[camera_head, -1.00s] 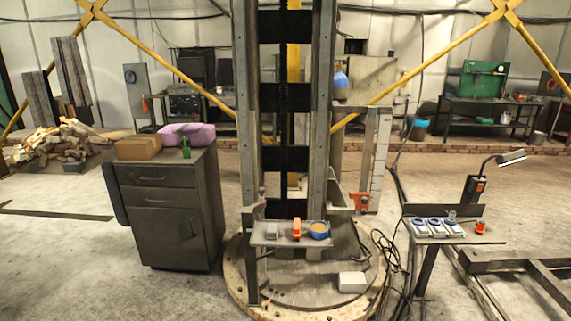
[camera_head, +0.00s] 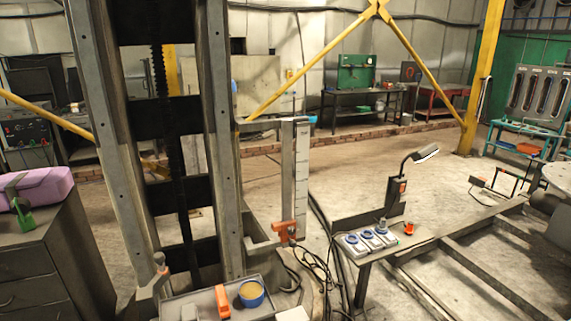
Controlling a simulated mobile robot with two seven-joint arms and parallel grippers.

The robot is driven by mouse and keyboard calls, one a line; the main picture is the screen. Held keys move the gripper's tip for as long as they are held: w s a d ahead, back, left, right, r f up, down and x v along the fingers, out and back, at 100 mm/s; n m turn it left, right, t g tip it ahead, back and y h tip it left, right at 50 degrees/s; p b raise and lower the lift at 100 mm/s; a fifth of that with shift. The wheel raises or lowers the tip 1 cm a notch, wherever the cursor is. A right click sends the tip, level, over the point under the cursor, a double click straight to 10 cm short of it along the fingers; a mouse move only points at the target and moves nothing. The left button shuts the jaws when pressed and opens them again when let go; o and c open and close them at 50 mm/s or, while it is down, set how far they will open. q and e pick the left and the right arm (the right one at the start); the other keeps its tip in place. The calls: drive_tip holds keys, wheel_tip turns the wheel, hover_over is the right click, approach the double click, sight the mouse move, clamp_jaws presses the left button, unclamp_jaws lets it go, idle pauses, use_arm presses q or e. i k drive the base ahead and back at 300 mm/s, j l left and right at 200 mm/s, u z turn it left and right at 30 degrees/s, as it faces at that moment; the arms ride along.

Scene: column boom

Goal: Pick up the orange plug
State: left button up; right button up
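A small orange-red piece (camera_head: 408,228), which looks like a plug, stands on the narrow bench (camera_head: 421,243) at the right of centre. Just left of it on the bench is a row of pale sockets with blue round tops (camera_head: 367,239). A second orange object (camera_head: 222,301) lies on the grey tray (camera_head: 178,301) at the bottom, beside a blue-rimmed cup (camera_head: 251,294). It is too small to tell what it is. Neither of my grippers shows in the view.
A tall steel column (camera_head: 165,150) stands at the left, with an orange clamp (camera_head: 285,231) on its side frame. A lamp (camera_head: 425,154) rises behind the bench. Dark cables (camera_head: 318,262) hang between tray and bench. Steel floor beams (camera_head: 480,282) lie to the right. A drawer cabinet (camera_head: 35,265) is at left.

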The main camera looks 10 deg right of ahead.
sight(409, 230)
drive_tip(key=i+l+z, duration=0.25)
drive_tip(key=i, duration=0.15)
drive_tip(key=i+l+z, duration=0.2)
drive_tip(key=i, duration=0.2)
drive_tip(key=i+l+z, duration=0.1)
drive_tip(key=i+z, duration=0.15)
drive_tip(key=i, duration=0.15)
drive_tip(key=i+l+u, duration=0.55)
drive_tip(key=l, duration=0.4)
drive_tip(key=i, duration=0.1)
